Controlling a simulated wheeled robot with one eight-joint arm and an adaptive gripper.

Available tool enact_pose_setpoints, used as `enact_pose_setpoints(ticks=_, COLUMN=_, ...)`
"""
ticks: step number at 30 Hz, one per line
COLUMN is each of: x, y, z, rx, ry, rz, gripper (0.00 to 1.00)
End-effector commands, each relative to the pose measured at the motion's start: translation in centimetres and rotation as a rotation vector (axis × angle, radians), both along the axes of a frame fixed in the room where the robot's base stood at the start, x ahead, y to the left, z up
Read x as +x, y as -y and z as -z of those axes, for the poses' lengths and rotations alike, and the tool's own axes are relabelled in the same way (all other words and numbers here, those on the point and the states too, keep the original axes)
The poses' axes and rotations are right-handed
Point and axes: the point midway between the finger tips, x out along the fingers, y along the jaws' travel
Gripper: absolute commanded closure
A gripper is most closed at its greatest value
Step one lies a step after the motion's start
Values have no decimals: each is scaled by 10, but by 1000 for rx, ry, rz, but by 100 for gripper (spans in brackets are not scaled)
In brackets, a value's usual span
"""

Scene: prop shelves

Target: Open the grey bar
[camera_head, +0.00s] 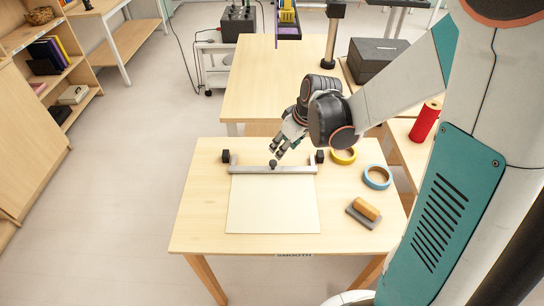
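The grey bar (248,170) lies across the far edge of a pale flat board (272,205) on the near wooden table. A small dark knob (273,163) stands at the middle of the bar. A bracket with a black block stands at each end, left (226,156) and right (320,156). My gripper (277,151) points down and left, with its fingertips just above and behind the knob in the picture. I cannot tell whether they touch the knob or how far apart they are. My arm comes in from the right.
To the right on the table are a yellow tape ring (343,157), a blue tape ring (377,178) and a wooden-handled block (364,212). A red roll (425,121) stands beyond them. The table's left part is clear. Another table (260,85) stands behind.

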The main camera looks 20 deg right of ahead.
Motion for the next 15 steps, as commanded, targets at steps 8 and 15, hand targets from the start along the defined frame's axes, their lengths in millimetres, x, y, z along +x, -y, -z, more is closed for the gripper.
enact_pose_setpoints(ticks=8, x=20, y=-10, z=55, rx=-1, ry=1, rz=-1, gripper=58)
enact_pose_setpoints(ticks=15, x=32, y=-16, z=90, rx=-1, ry=0, rz=0, gripper=58)
